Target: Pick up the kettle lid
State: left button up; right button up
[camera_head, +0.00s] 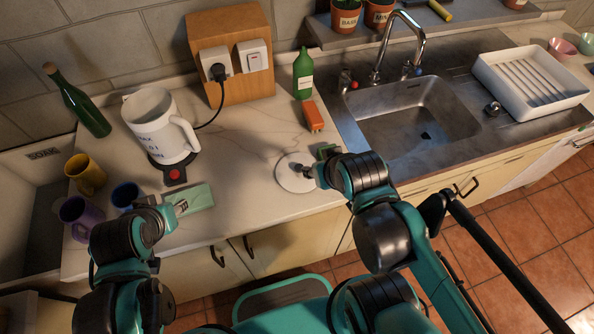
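The kettle lid (293,182) is a round white disc on the pale marble worktop, left of the sink. My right gripper (309,171) reaches in from the right, low over the lid's right part, with its dark tip close to or at the lid's small knob. I cannot tell whether its fingers are shut on it. The white kettle (158,122) stands on its dark base at the left, its top uncovered and its handle to the right. My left gripper (180,208) is at the worktop's front left, over a pale green packet (198,196); its finger opening is unclear.
Yellow (86,174), blue (125,195) and purple (78,212) mugs crowd the left. An orange block (313,116) and a green bottle (303,75) stand behind the lid. The sink (420,115) is at the right. Clear worktop lies between kettle and lid.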

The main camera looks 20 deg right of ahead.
aim_at(288, 173)
jog(key=k, duration=0.2)
jog(key=k+u, duration=0.15)
jog(key=u, duration=0.2)
jog(key=k+u, duration=0.15)
jog(key=u, duration=0.25)
jog(key=k+j+u, duration=0.15)
jog(key=u, duration=0.2)
jog(key=l+u, duration=0.15)
jog(key=l, duration=0.25)
jog(key=k+l+u, duration=0.15)
jog(key=l, duration=0.25)
jog(key=k+l+u, duration=0.1)
jog(key=l, duration=0.25)
jog(key=k+l+u, duration=0.15)
jog(key=l, duration=0.25)
